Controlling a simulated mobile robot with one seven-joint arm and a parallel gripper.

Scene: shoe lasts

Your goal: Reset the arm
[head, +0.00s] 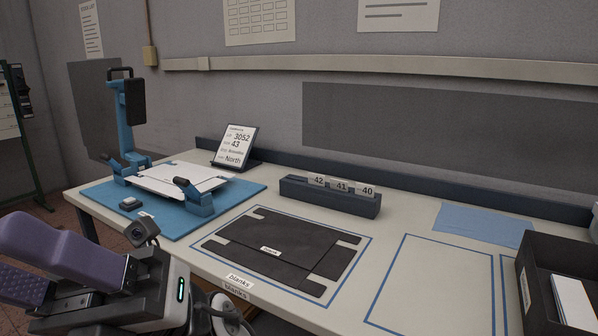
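My gripper (14,266) is at the lower left, in front of the table's left end, with two purple padded fingers pointing left. The fingers look apart, with the ribbed inner face of the lower one showing and nothing seen between them. The lower finger is partly cut off by the picture's edge. My gripper is clear of the table and touches nothing that I can see.
The table (430,215) holds a blue clamp stand (125,125) on a blue mat (235,192), a sign (234,146), a numbered card holder (330,196), black flat pieces (270,245), a blue sheet (483,225) and a black bin (530,290). An outlined area right of centre is bare.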

